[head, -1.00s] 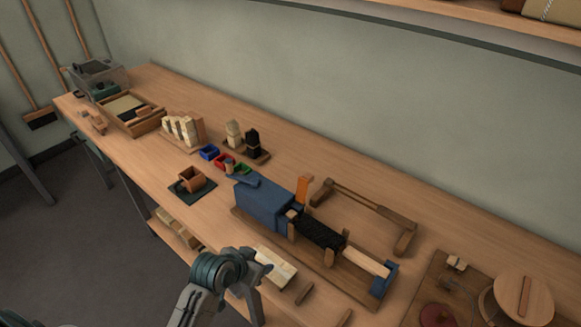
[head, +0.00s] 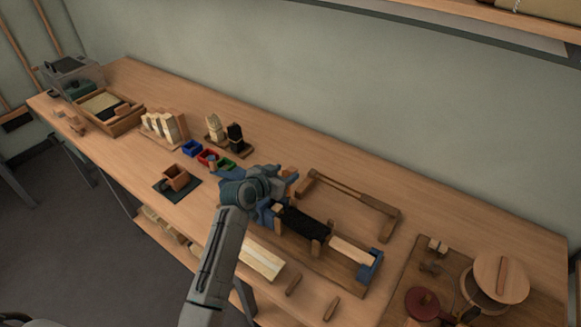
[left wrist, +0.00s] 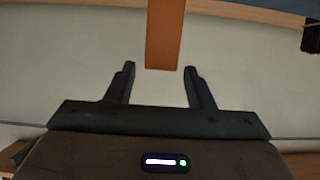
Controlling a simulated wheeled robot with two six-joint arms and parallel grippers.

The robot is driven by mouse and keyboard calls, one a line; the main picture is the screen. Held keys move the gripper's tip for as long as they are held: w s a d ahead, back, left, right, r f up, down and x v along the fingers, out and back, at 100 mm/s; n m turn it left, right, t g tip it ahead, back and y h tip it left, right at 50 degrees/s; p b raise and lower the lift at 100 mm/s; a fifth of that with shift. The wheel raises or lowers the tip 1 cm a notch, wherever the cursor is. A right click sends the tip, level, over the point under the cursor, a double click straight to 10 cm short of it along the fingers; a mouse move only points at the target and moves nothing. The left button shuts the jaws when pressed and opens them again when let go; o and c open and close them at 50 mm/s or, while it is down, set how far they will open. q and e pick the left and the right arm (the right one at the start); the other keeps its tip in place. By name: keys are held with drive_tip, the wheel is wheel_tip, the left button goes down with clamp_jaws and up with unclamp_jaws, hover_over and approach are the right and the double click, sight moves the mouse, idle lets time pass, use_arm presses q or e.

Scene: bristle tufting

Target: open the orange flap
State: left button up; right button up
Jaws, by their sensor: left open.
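The orange flap (left wrist: 163,32) shows in the left wrist view as an upright orange strip in line with the gap between my fingers. Its near end is about level with the fingertips, with room on both sides. In the head view only a bit of the flap (head: 292,176) shows past my gripper. My left gripper (left wrist: 158,68) is open and empty. In the head view my left gripper (head: 272,184) covers most of the blue box (head: 266,214) that bears the flap. I cannot tell whether a finger touches the flap. My right gripper is not in view.
A black bristle piece (head: 304,226) and a blue end block (head: 371,264) lie on the same board, to the right. A wooden frame with a bar (head: 350,191) stands behind. Small coloured bins (head: 207,157) and a wooden cup (head: 175,176) are to the left.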

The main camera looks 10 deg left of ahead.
sight(288, 171)
use_arm(q)
drive_tip(key=shift+p+x, duration=0.35)
drive_tip(key=shift+x, duration=1.6)
clamp_jaws()
drive_tip(key=shift+s+f+b, duration=0.1)
drive_tip(key=shift+f+b, duration=0.1)
drive_tip(key=shift+b, duration=0.3)
drive_tip(key=b, duration=0.2)
drive_tip(key=s+t+b, duration=0.1)
drive_tip(key=b, duration=0.1)
drive_tip(key=shift+a+t+h+b, duration=0.25)
drive_tip(key=shift+t+h+b, duration=0.05)
drive_tip(key=shift+h+b, duration=0.1)
drive_tip(key=shift+s+r+b, duration=0.2)
drive_tip(key=shift+r+b, duration=0.1)
drive_tip(key=shift+b, duration=0.1)
drive_tip(key=shift+r, duration=0.15)
